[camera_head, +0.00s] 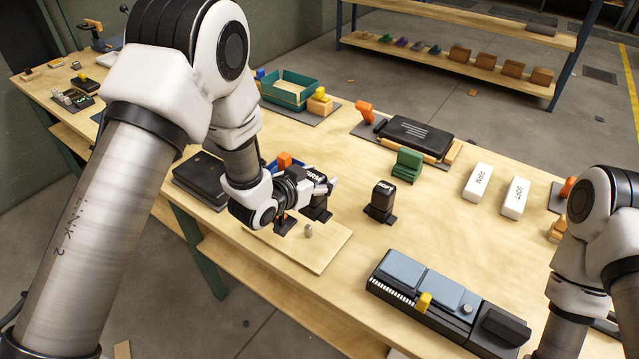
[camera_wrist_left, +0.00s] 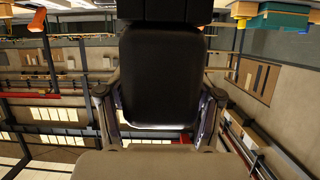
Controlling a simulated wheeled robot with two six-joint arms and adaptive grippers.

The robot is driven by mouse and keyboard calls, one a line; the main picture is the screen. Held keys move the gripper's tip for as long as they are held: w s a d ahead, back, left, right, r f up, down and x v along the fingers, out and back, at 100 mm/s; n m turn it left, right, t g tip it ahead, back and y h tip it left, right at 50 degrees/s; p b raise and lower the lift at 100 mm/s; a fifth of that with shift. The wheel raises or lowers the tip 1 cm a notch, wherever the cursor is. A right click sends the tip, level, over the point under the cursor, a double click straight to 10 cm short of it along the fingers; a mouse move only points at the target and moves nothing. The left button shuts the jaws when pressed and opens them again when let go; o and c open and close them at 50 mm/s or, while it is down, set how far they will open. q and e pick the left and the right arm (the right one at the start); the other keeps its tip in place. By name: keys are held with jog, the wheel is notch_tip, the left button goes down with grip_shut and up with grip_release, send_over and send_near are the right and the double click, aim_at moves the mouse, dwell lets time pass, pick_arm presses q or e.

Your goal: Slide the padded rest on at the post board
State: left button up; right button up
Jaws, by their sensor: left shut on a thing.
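My left gripper (camera_head: 310,197) is shut on a black padded rest marked FIRM (camera_head: 314,177). The rest is held above the pale post board (camera_head: 328,252). In the left wrist view the rest's dark pad (camera_wrist_left: 162,75) stands between the two fingers of my left gripper (camera_wrist_left: 160,105). A short grey post (camera_head: 308,230) shows on the board, below and apart from the gripper. A second black rest marked SOFT (camera_head: 383,198) stands upright on the table to the right, away from the gripper. My right arm is at the right edge; its fingers are not visible.
White blocks marked FIRM (camera_head: 477,182) and SOFT (camera_head: 515,197) lie at the right. A green block (camera_head: 407,165) stands behind the SOFT rest. A grey-black device (camera_head: 430,295) is at the front. A black case (camera_head: 200,180) lies left of the board.

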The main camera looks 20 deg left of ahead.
pick_arm(q)
jog(key=shift+a+r, duration=0.1)
jog(key=shift+a, duration=0.4)
jog(key=shift+w+a, duration=0.2)
jog(key=shift+a, duration=0.1)
jog(key=shift+w+a+f+n, duration=0.3)
jog(key=shift+w+a+f, duration=0.05)
jog(key=shift+w, duration=0.1)
jog(key=shift+s+d+r, duration=0.1)
jog(key=shift+s+d, duration=0.15)
jog(key=shift+d, duration=0.05)
jog(key=shift+s+d+b, duration=0.1)
jog(key=shift+s+b, duration=0.05)
jog(key=shift+b, duration=0.2)
jog(key=f+b, duration=0.2)
jog(key=f, duration=0.1)
jog(key=f+b, duration=0.1)
jog(key=shift+w+a+f, duration=0.2)
jog(key=shift+a, duration=0.05)
jog(key=shift+s+d+f+b, duration=0.1)
jog(key=shift+d+f+b, duration=0.05)
jog(key=shift+f+b, duration=0.4)
pick_arm(e)
jog(key=f, duration=0.4)
jog(key=shift+w+a+f, duration=0.25)
jog(key=shift+a+f, duration=0.05)
